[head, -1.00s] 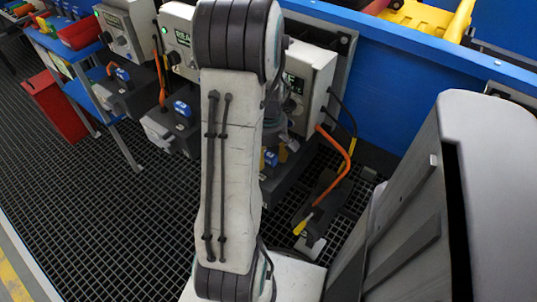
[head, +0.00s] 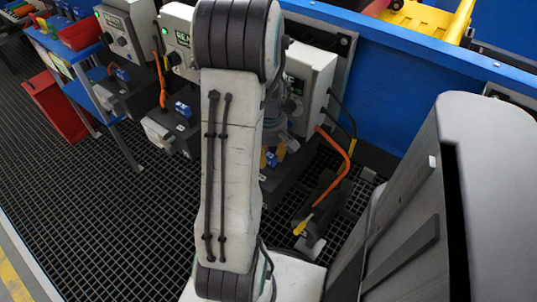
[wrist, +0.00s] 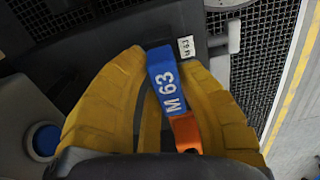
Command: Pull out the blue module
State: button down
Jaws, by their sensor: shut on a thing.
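The blue module (wrist: 166,78), marked M 63 in white, is between the two yellow fingers of my gripper (wrist: 170,65) in the wrist view. The fingers are shut on it. An orange part (wrist: 186,130) joins its near end. Its far end lies by a dark grey housing (wrist: 130,30); I cannot tell how deep it sits. A small white label (wrist: 186,46) is beside it. In the head view my arm hides most of the gripper; a bit of the blue module (head: 271,159) shows beside a yellow finger.
A grey control box (head: 310,85) with an orange cable (head: 345,165) stands behind my arm. Other stations with blue modules (head: 183,108) stand to the left. A blue conveyor wall (head: 400,80) runs behind. The grating floor (head: 80,200) is clear at front left.

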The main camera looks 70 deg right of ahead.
jog(key=shift+r+p, duration=1.9)
jog(key=shift+r, duration=0.6)
jog(key=shift+r+p, duration=1.6)
jog(key=shift+r, duration=0.35)
